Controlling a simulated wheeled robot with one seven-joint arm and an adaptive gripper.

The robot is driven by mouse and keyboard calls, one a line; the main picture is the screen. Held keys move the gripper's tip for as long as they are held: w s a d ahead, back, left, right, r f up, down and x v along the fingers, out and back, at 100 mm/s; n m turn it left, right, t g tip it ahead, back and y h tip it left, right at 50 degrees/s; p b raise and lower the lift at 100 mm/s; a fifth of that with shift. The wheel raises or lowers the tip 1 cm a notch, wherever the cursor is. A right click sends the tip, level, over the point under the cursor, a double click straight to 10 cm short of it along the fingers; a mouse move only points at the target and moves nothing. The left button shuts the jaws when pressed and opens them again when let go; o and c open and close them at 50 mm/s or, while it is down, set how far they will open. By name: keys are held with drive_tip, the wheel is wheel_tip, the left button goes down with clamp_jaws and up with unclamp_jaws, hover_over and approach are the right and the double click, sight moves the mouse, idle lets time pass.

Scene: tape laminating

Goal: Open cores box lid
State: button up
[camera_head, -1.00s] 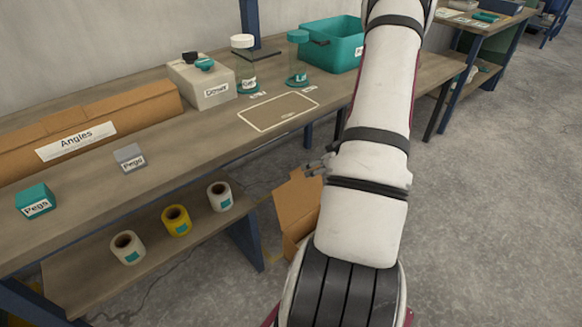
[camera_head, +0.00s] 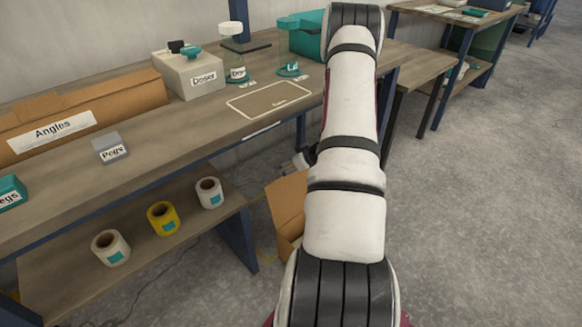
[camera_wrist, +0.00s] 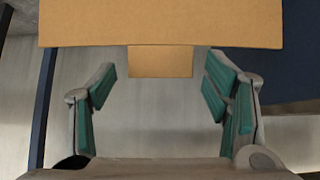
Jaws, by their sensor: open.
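A brown cardboard box (camera_head: 287,205) stands on the floor under the workbench, partly hidden by my arm. I cannot read a label on it, so I cannot tell whether it is the cores box. In the wrist view, a cardboard panel (camera_wrist: 160,22) with a narrower tab (camera_wrist: 160,62) spans the top. My gripper (camera_wrist: 160,80) is open and empty, its green-padded fingers on either side below the tab. I cannot tell whether they touch the cardboard. In the head view my arm hides most of the gripper.
Several tape rolls, one yellow (camera_head: 163,217), stand on the lower shelf. Floor at the right is clear.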

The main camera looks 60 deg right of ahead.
drive_tip(key=shift+c, duration=0.2)
clamp_jaws()
drive_tip(key=s+p, duration=0.1)
drive_tip(key=s, duration=0.1)
drive_tip(key=s+a+p, duration=0.1)
drive_tip(key=s, duration=0.2)
drive_tip(key=shift+a, duration=0.15)
drive_tip(key=shift+o, duration=0.2)
unclamp_jaws()
drive_tip(key=shift+w+r, duration=0.1)
drive_tip(key=shift+r, duration=0.1)
drive_tip(key=v, duration=1.1)
drive_tip(key=shift+s+r, duration=0.3)
